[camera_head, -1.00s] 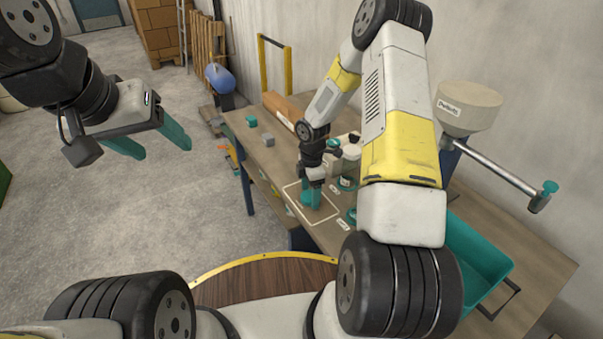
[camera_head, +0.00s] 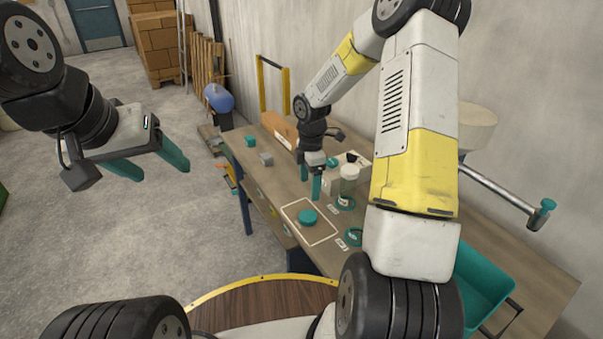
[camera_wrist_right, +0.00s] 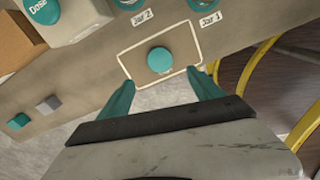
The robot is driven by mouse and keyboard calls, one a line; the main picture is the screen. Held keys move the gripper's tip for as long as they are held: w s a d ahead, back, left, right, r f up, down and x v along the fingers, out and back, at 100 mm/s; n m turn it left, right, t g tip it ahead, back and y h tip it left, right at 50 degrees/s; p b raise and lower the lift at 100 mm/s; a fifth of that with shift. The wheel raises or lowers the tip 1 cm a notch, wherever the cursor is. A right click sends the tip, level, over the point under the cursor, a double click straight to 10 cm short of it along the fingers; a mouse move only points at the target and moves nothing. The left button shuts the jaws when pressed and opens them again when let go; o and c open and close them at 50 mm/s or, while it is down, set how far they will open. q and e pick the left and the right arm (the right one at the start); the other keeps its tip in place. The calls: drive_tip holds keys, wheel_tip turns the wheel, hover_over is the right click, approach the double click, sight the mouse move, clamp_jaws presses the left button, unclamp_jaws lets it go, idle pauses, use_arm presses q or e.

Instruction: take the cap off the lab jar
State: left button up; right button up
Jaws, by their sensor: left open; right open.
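A round teal cap (camera_head: 308,217) lies flat inside the white-outlined rectangle on the bench; it also shows in the right wrist view (camera_wrist_right: 160,60). A clear jar with a pale top (camera_head: 348,181) stands behind and to the right of it, by a teal ring. My right gripper (camera_head: 310,183) is open and empty, above the bench beyond the cap. In the right wrist view its two teal fingers (camera_wrist_right: 163,90) are apart with the cap ahead between them. My left gripper (camera_head: 155,166) is open and empty, over the floor away from the bench.
Teal rings labelled Jar 2 (camera_wrist_right: 130,3) and Jar 1 (camera_wrist_right: 203,3) lie beside the rectangle. A pale Dose box (camera_wrist_right: 80,20), a grey block (camera_head: 266,159) and a teal block (camera_head: 250,141) stand farther back. A teal bin (camera_head: 483,285) is at the right.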

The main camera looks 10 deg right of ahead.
drive_tip(key=s+r+m+t, duration=0.2)
drive_tip(key=s+r+m, duration=0.5)
drive_tip(key=r, duration=0.5)
drive_tip(key=s+r+m+t, duration=0.2)
drive_tip(key=s+r+m, duration=0.5)
drive_tip(key=r, duration=0.5)
drive_tip(key=s+a+r+m+t+y, duration=0.2)
drive_tip(key=s+m, duration=0.3)
drive_tip(key=s, duration=0.5)
drive_tip(key=shift+s+a+r, duration=0.15)
drive_tip(key=shift+a+r, duration=0.1)
drive_tip(key=shift+r, duration=0.4)
